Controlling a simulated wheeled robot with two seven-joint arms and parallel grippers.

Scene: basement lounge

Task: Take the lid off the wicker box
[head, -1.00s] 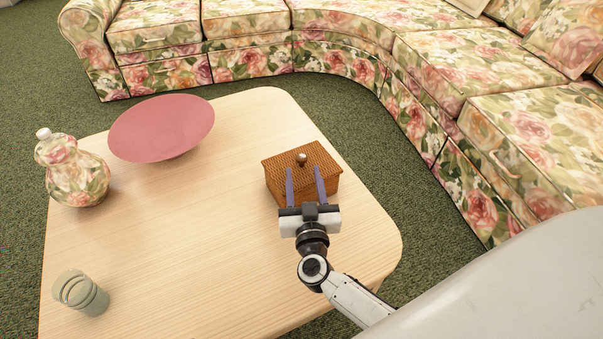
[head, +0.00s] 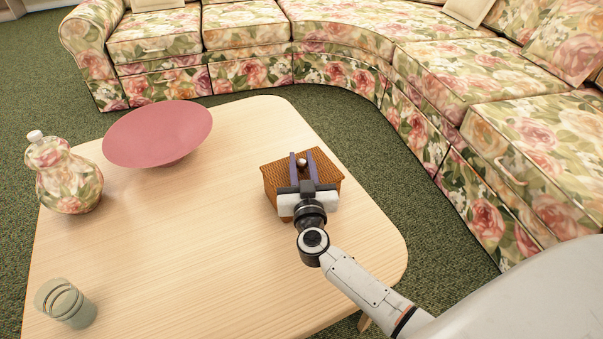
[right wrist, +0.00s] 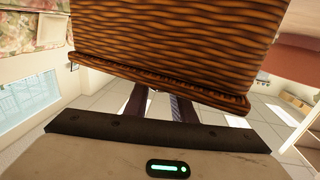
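The brown wicker box (head: 272,180) stands near the right edge of the light wood table, with its lid (head: 327,170) on it. A small shiny knob (head: 301,163) sits on the middle of the lid. My right gripper (head: 301,159) reaches over the lid from the front, its two purple fingers on either side of the knob. The fingers look shut on it. In the right wrist view the box's woven wall (right wrist: 170,35) and lid rim (right wrist: 160,80) fill the top, inverted. The rim hides the fingertips there. My left gripper is not in view.
A pink bowl (head: 158,135) and a floral bottle (head: 66,178) stand on the table's (head: 190,230) left side. A greenish glass (head: 66,303) is at the front left. The middle of the table is clear. A floral sofa (head: 430,70) curves behind and right.

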